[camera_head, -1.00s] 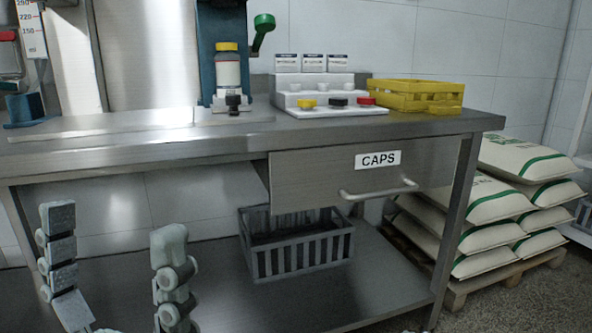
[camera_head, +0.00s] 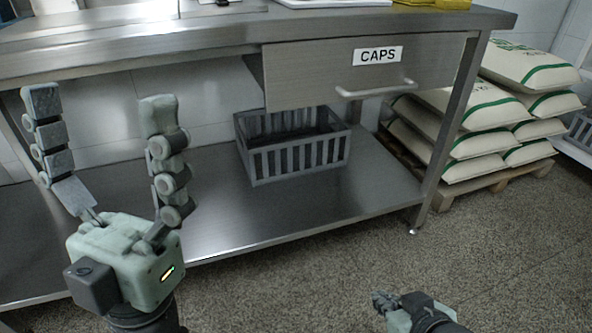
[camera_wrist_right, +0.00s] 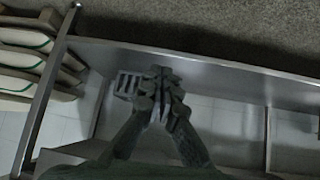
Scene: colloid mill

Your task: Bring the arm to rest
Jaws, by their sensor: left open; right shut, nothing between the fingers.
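My left gripper (camera_head: 102,100) is in the left of the head view, in front of the bench, with its fingers pointing up and spread wide open. Nothing is between them. My right gripper (camera_head: 385,302) is low at the bottom of the head view, over the floor, right of the middle. In the right wrist view its fingers (camera_wrist_right: 162,75) meet at the tips with nothing held. The right arm is mostly outside the head view.
A steel bench (camera_head: 215,32) has a drawer labelled CAPS (camera_head: 310,80) with a bar handle. A grey crate (camera_head: 300,160) stands on the lower shelf (camera_head: 245,218). Stacked sacks (camera_head: 470,143) lie on a pallet (camera_head: 490,186) at right. The speckled floor (camera_head: 500,270) in front is clear.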

